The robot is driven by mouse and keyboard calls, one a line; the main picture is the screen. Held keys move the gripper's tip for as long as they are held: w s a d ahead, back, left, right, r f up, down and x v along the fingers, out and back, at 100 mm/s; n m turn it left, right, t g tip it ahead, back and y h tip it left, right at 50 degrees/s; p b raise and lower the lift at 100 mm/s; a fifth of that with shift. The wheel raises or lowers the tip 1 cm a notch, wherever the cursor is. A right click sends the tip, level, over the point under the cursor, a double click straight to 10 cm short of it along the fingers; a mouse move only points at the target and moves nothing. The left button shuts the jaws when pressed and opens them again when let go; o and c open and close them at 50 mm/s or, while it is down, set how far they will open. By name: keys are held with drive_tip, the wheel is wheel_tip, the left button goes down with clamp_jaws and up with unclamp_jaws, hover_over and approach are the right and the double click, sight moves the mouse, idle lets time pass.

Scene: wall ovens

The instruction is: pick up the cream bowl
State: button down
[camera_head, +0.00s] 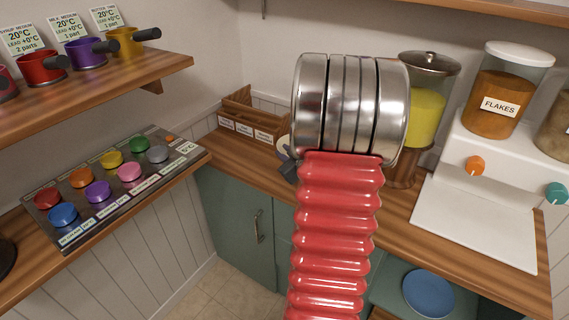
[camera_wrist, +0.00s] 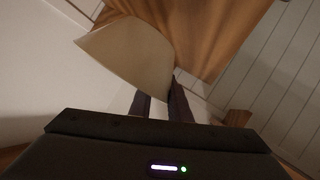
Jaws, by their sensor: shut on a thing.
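The cream bowl (camera_wrist: 128,50) shows large and tilted in the wrist view, just beyond my fingers. My gripper (camera_wrist: 160,98) is shut on it, with the dark fingertips at its lower rim. In the head view only a small pale part of the bowl (camera_head: 282,147) shows beside my arm, above the counter. A dark bit of my gripper (camera_head: 289,171) shows just below it. My arm hides the rest of both there.
A wooden box with labelled compartments (camera_head: 250,121) stands at the back of the wooden counter. A yellow-filled jar (camera_head: 427,105) and a white dispenser with flakes (camera_head: 506,92) stand right. A shelf with coloured pots (camera_head: 96,85) and a panel of coloured cups (camera_head: 113,180) are left.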

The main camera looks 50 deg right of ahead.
drive_tip(key=shift+r, duration=1.3)
